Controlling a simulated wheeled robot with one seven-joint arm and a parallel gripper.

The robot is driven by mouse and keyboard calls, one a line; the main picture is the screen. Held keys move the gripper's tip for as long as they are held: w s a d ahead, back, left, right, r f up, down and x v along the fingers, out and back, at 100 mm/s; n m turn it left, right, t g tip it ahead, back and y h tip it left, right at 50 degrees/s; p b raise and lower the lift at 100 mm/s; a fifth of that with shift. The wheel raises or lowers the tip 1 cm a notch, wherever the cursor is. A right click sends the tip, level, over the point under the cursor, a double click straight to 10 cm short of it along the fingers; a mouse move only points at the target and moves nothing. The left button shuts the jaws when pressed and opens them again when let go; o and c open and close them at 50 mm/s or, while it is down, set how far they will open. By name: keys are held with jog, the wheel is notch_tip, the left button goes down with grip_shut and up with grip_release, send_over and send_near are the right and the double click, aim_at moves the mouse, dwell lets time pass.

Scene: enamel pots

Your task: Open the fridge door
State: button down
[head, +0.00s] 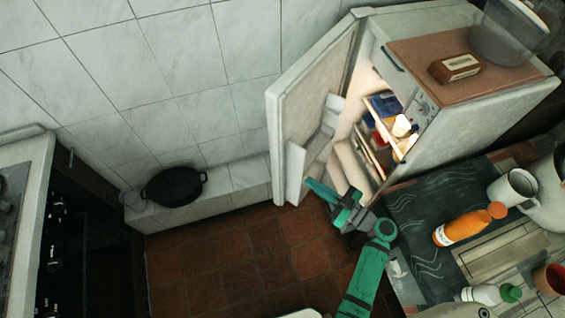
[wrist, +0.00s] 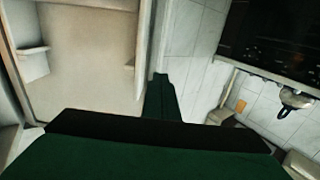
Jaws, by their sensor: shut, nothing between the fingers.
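The fridge (head: 465,115) stands at the upper right in the head view, and its door (head: 305,105) is swung wide open to the left. Its lit inside shows shelves with food items (head: 390,125). The inner side of the door, with shelf ledges, also fills the left of the wrist view (wrist: 85,60). My green gripper (head: 312,187) is shut and empty. It is at the lower part of the door's inner side, between the door and the fridge body. Its finger also shows in the wrist view (wrist: 160,95). I cannot tell whether it touches the door.
A counter at the right holds an orange bottle (head: 465,226), a white mug (head: 514,187) and a green-capped bottle (head: 492,293). A black pot (head: 174,186) sits on a low tiled ledge. A stove (head: 25,190) is at the left. The brown tile floor (head: 215,265) is clear.

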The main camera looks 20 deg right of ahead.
aim_at(279, 161)
jog(key=x, duration=1.3)
jog(key=shift+w+a, duration=0.1)
